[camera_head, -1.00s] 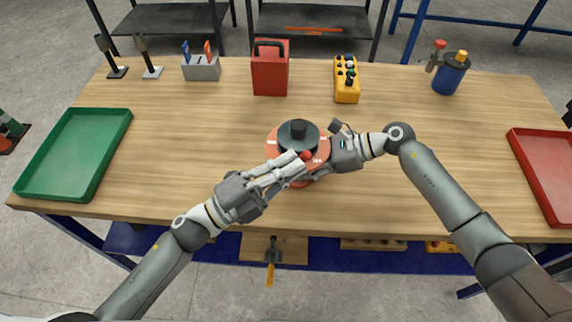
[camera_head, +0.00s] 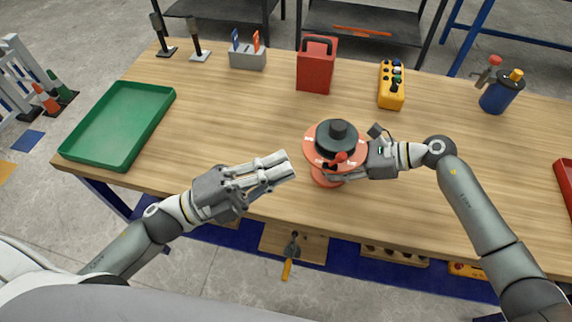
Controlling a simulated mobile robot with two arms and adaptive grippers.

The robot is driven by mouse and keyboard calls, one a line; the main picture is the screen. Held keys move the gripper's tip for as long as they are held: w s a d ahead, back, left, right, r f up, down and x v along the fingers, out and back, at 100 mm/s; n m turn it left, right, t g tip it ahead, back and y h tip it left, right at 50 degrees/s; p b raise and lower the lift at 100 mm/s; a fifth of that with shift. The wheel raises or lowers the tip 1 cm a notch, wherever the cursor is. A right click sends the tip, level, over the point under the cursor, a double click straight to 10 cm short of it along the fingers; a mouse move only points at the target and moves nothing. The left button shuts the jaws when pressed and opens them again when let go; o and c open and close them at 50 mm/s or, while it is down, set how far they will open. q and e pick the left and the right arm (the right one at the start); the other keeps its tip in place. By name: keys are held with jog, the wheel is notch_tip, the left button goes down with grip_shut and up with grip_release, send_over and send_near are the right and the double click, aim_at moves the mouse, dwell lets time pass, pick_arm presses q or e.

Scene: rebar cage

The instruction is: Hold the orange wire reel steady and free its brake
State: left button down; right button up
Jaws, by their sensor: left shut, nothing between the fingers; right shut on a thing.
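The orange wire reel (camera_head: 322,172) stands upright near the front middle of the table, with a dark hub (camera_head: 338,133) on top. A small red knob (camera_head: 341,157), perhaps the brake, shows on its front side, partly beside the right fingers. My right gripper (camera_head: 345,172) is shut on the reel's right front side; its fingertips are partly hidden. My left gripper (camera_head: 284,165) is shut and empty, left of the reel and apart from it, above the table's front part.
A green tray (camera_head: 68,153) lies at the left, a red tray (camera_head: 566,172) at the right edge. A red case (camera_head: 316,72), yellow control box (camera_head: 391,92), blue canister (camera_head: 497,97) and grey holder (camera_head: 247,62) stand at the back.

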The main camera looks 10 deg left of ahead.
jog(key=shift+s+f, duration=0.3)
jog(key=shift+f, duration=0.25)
jog(key=o, duration=1)
jog(key=shift+o, duration=1)
jog(key=shift+w+d+r, duration=0.1)
jog(key=shift+w, duration=0.05)
